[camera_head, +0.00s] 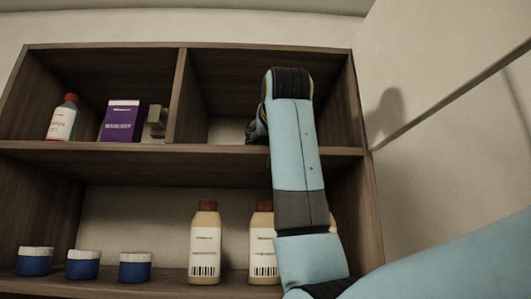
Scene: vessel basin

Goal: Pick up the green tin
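My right arm comes in from the lower right and reaches up into the upper right compartment of the shelf. Only a small dark part of my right gripper (257,126) shows at the left side of the arm's end, just above the middle shelf board. My forearm hides its fingers, so I cannot tell whether it is open or shut or holds anything. No green tin can be made out; the arm covers much of that compartment. My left gripper is not in view.
The brown shelf unit (180,151) has a divider (178,95). Upper left are a red-capped bottle (63,120), purple box (121,122) and grey object (156,121). Below stand blue jars (83,267) and brown-capped bottles (205,245); my arm partly covers some. A wall (440,190) is right.

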